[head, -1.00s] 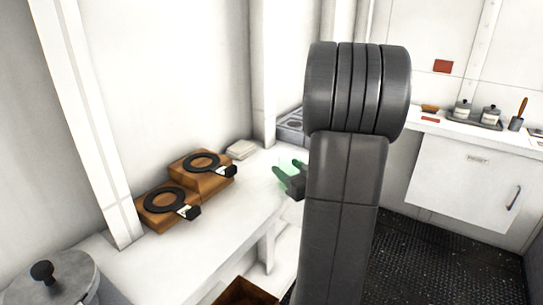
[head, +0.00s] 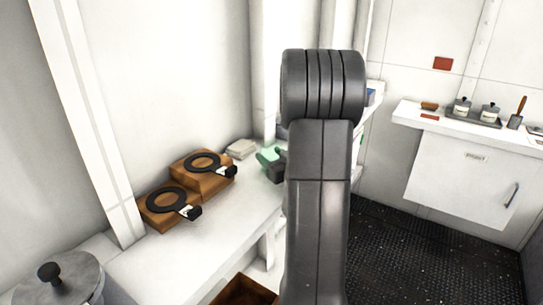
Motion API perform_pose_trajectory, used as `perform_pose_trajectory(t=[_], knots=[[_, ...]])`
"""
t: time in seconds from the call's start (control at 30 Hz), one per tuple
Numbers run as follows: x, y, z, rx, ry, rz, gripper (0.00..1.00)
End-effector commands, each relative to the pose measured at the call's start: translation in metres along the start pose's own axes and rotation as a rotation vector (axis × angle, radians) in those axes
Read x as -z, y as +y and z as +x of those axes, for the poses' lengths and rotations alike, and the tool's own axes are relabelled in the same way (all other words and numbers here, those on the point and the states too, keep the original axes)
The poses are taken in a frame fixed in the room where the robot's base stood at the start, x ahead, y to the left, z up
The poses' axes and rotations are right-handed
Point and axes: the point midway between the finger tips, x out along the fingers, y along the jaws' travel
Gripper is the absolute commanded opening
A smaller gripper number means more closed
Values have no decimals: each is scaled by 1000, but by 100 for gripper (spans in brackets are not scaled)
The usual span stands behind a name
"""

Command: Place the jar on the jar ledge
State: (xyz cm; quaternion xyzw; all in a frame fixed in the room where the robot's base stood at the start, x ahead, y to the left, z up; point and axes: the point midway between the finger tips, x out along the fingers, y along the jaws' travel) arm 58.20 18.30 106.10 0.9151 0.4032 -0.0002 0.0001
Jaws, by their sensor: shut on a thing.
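My gripper (head: 271,162) is shut on a pale green, translucent thing, which I take to be the jar (head: 268,152). It is held beside the back right part of the white counter, near a small pale stack. My dark arm hides much of what lies behind and to the right of it. I cannot tell whether the jar touches the counter. No surface is clearly marked as the jar ledge; the white counter (head: 226,222) runs along the left wall.
Two stepped wooden blocks (head: 213,184) with black rings stand on the counter. The pale stack (head: 240,149) lies behind them. A lidded pot (head: 62,280) is at the lower left. A wall shelf (head: 412,116) at the right holds a tray with two lidded jars (head: 489,113). Dark floor lies open below.

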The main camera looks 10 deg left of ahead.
Motion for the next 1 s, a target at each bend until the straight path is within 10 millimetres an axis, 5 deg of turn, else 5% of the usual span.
perform_pose_trajectory(t=[0.13,0.17,0.27,0.67,1.0], knots=[[-5,0,0,0,1,0,23],[-4,0,0,0,0,0,56],[-3,0,0,0,0,0,74],[2,0,0,0,0,0,74],[-2,2,-70,-5,0,-1,74]])
